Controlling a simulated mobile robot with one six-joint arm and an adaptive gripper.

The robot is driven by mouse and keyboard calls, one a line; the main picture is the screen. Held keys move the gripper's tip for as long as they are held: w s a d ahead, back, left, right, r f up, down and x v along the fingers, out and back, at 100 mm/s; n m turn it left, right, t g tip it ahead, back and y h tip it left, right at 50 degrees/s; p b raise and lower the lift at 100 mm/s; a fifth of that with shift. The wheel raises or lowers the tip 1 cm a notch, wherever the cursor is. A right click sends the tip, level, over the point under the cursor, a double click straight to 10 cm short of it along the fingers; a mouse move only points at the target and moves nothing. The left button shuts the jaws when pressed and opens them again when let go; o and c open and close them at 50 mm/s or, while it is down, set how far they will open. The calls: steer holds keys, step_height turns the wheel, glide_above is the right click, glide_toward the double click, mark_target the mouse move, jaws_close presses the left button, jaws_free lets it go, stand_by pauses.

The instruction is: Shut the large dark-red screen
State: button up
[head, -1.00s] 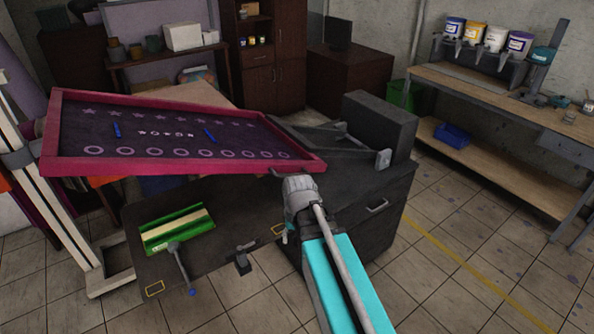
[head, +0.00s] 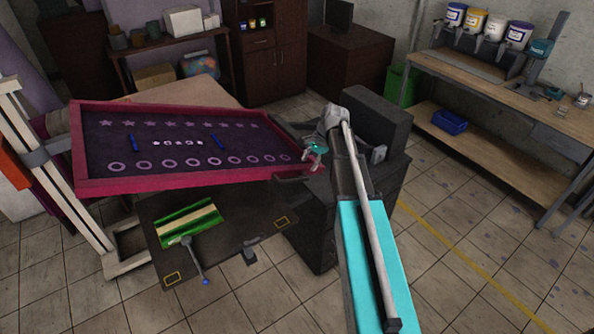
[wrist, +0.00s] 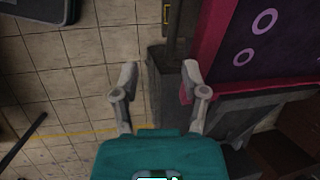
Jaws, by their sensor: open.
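The large dark-red screen (head: 180,187) is a framed panel with purple stars and rings. It stands raised above the dark work table (head: 232,232), joined at its right side to a dark machine body. In the wrist view, the screen's red frame (wrist: 208,50) shows at the upper right. A dark handle (head: 292,178) sticks out from the frame's front right corner. My gripper (head: 313,158) is beside that right end of the screen. In the wrist view, my gripper (wrist: 160,76) has its fingers spread with nothing held; the frame is beside the right finger, and contact is unclear.
A green and cream piece (head: 190,222) lies on the work table below the screen. A dark block (head: 376,128) stands behind my arm. A wooden bench (head: 480,95) with several paint tubs is at the right. Tiled floor (head: 450,240) is clear between.

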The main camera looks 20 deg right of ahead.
mark_target(296, 180)
steer(key=shift+w+d+r+m+y+p, duration=0.15)
steer(key=shift+w+d+r+m+p, duration=0.15)
steer(key=shift+w+d+r, duration=0.2)
steer(key=shift+w+d+r+m+y+p, duration=0.15)
steer(key=shift+w+d+r+m, duration=0.25)
steer(key=shift+r, duration=0.2)
steer(key=shift+a+f, duration=0.1)
steer(key=shift+f, duration=0.05)
steer(key=b+x, duration=1.2)
steer(key=x, duration=0.1)
steer(key=shift+f+b, duration=0.25)
steer(key=shift+b, duration=0.05)
jaws_close()
stand_by(0.3)
